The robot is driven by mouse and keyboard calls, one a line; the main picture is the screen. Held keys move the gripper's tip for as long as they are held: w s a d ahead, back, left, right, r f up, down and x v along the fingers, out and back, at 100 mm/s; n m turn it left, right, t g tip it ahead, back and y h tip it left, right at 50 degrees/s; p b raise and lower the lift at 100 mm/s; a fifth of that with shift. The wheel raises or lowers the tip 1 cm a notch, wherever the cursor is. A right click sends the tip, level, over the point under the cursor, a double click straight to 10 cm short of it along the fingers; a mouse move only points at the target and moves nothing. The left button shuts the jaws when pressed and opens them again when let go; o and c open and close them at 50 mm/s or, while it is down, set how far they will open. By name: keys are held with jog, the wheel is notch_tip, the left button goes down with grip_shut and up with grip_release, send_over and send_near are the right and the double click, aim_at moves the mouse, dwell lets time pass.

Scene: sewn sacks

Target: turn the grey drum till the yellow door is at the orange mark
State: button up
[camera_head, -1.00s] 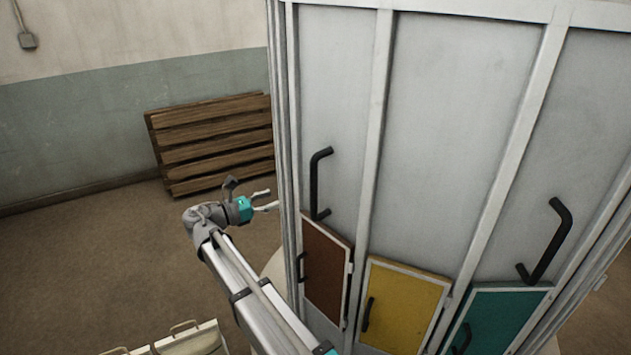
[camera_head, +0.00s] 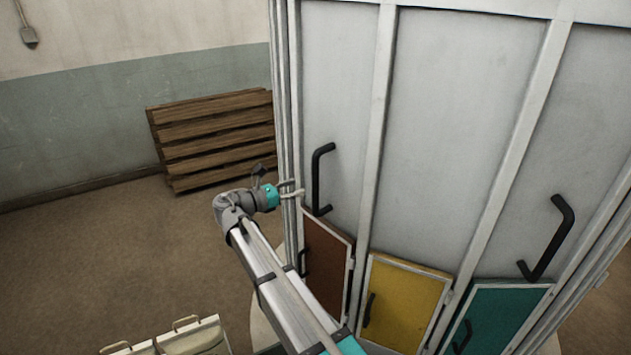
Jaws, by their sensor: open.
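The grey drum (camera_head: 462,130) stands tall on the right, with light frame bars between its panels. The yellow door (camera_head: 408,305) is low on its middle panel, between a brown door (camera_head: 328,262) and a teal door (camera_head: 497,315). A black bar handle (camera_head: 316,182) is on the left panel, and another black handle (camera_head: 553,240) is on the right panel. My gripper (camera_head: 297,190) is open and empty at the drum's left edge, just left of the left handle. I cannot tell whether it touches the drum. No orange mark shows in this view.
A pale crate-like object (camera_head: 185,338) with handles is at the bottom left. The brown floor (camera_head: 90,250) on the left is clear.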

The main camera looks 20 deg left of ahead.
aim_at(316, 180)
jog(key=shift+x, duration=3.5)
grip_shut()
